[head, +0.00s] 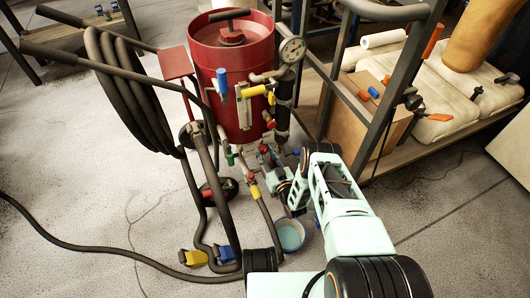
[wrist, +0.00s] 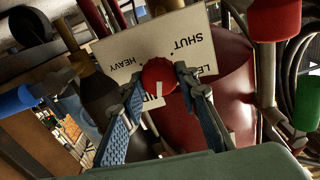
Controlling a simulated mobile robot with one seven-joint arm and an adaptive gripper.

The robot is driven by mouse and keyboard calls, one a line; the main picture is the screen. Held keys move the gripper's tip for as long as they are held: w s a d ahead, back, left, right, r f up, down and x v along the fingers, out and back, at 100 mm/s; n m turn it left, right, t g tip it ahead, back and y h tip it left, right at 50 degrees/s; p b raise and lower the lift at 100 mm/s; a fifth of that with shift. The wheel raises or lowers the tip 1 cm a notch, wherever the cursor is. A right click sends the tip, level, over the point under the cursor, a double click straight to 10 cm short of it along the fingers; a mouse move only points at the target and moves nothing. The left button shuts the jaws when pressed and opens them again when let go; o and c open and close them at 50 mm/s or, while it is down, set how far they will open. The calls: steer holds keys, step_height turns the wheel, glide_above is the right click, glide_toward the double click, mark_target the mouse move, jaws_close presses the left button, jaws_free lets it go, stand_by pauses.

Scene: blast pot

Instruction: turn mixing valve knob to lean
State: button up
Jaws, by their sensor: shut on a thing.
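The red mixing valve knob (wrist: 158,73) sits in front of a pale label plate (wrist: 150,45) in the wrist view. The plate appears rotated and reads SHUT, HEAVY, a partly covered word starting LE, and another partly covered word below the knob. A white mark on the knob points down toward that lower word. My gripper (wrist: 162,82) is shut on the knob, one fingertip on each side. In the head view my gripper (head: 268,160) is low beside the red pot (head: 232,80), and I cannot make out the knob there.
A blue handle (wrist: 15,101), a green handle (wrist: 307,116) and another red knob (wrist: 274,18) surround the gripper. Hoses (head: 205,190) run down the pot's left side. A bowl (head: 290,235) is on the floor below my arm.

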steer(key=n, duration=0.3)
steer(key=shift+a+n, duration=0.15)
steer(key=shift+n, duration=0.25)
steer(key=n, duration=0.4)
steer(key=shift+n, duration=0.3)
steer(key=n, duration=0.4)
steer(key=shift+f, duration=0.1)
steer(key=shift+n, duration=1.6)
steer(key=o, duration=1.2)
steer(key=shift+c, duration=0.2)
